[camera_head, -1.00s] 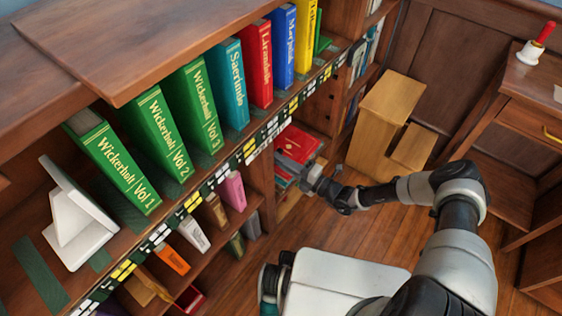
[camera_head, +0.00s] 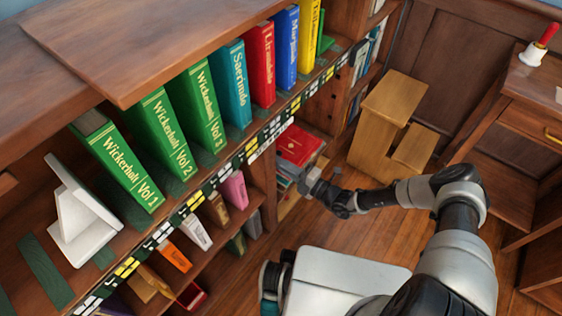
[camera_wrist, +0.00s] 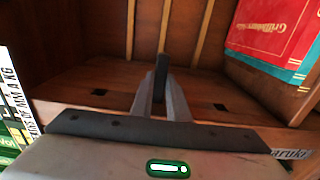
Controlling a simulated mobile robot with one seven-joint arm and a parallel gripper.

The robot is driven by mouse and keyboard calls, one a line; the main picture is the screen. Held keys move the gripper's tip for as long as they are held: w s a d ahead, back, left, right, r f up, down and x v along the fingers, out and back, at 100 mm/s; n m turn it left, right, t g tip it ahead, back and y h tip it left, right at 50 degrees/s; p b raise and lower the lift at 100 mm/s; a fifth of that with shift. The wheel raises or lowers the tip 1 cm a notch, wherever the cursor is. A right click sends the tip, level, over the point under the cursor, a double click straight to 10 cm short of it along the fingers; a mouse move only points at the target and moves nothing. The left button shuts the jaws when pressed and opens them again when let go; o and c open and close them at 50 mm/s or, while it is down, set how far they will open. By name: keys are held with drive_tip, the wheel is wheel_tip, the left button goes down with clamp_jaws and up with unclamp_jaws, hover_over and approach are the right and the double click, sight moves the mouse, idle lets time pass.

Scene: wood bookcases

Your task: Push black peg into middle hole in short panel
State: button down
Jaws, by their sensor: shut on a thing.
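In the wrist view my gripper (camera_wrist: 161,88) is shut on a dark upright peg (camera_wrist: 162,66), which stands up between the two grey fingers. Behind and below it lies a short brown wood panel (camera_wrist: 125,82). A dark hole (camera_wrist: 98,92) shows left of the fingers and another dark hole (camera_wrist: 219,106) shows to the right. The spot between these two is hidden by my fingers and the peg, so I cannot tell whether the peg's lower end is in a hole. In the head view my gripper (camera_head: 306,183) is low beside the bookcase; the peg cannot be made out there.
A red book (camera_wrist: 270,28) on a teal one is close at the right in the wrist view, and the red book (camera_head: 298,146) shows in the head view. Upright wood slats (camera_wrist: 166,25) stand behind the peg. A wooden step stool (camera_head: 393,100) stands beyond my arm.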

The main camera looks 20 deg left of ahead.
sight(274, 171)
drive_tip(key=shift+s+a+p, duration=0.3)
drive_tip(key=shift+s, duration=0.4)
drive_tip(key=shift+s+a+p, duration=0.25)
drive_tip(key=shift+s+p, duration=0.05)
drive_tip(key=shift+s, duration=0.4)
drive_tip(key=c, duration=1.6)
unclamp_jaws()
drive_tip(key=shift+s, duration=0.1)
drive_tip(key=p+v, duration=0.1)
drive_tip(key=v, duration=1.6)
drive_tip(key=shift+d+p, duration=0.3)
drive_tip(key=shift+p, duration=0.1)
